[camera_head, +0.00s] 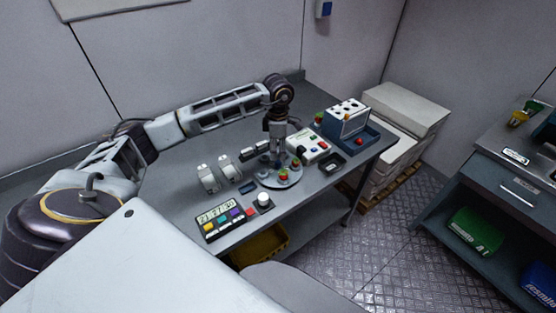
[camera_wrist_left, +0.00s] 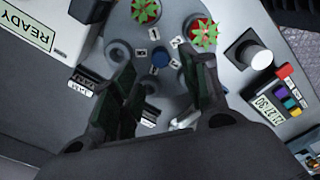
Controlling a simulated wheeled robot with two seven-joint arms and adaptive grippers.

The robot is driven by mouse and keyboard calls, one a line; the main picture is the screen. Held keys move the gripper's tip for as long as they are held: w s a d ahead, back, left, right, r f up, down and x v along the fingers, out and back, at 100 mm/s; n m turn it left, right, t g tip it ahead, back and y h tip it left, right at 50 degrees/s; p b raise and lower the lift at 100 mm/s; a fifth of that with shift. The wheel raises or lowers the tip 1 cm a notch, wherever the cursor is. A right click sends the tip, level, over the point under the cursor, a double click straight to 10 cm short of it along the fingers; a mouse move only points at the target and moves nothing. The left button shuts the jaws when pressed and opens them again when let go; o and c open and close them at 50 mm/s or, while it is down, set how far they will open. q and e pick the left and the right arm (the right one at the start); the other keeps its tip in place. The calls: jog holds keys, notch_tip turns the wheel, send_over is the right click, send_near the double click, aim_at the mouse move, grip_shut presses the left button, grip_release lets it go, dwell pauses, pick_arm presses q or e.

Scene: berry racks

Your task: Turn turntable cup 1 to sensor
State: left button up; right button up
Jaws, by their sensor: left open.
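The round grey turntable (camera_head: 270,183) sits near the front edge of the workbench; in the left wrist view its disc (camera_wrist_left: 182,76) fills the upper middle. Two red-and-green berries show on it, one at the upper left (camera_wrist_left: 146,10) and one at the right (camera_wrist_left: 203,32). A blue hub (camera_wrist_left: 160,60) is at its centre, with small tags around it, too small to read surely. An empty round holder (camera_wrist_left: 119,52) is on the left. My left gripper (camera_head: 276,158) points down over the turntable, its open fingers (camera_wrist_left: 163,68) on either side of the hub. Contact cannot be told.
A white device (camera_head: 309,144) stands behind the turntable; its display (camera_wrist_left: 30,28) reads READY. A white knob (camera_head: 264,200) and a panel with coloured buttons (camera_head: 222,219) are at the front left. White units (camera_head: 208,178) stand left. A blue box (camera_head: 345,118) is at the right end.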

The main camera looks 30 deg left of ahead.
aim_at(278, 161)
pick_arm(q)
jog(key=shift+f+p, duration=0.4)
jog(key=shift+f, duration=2.65)
grip_shut()
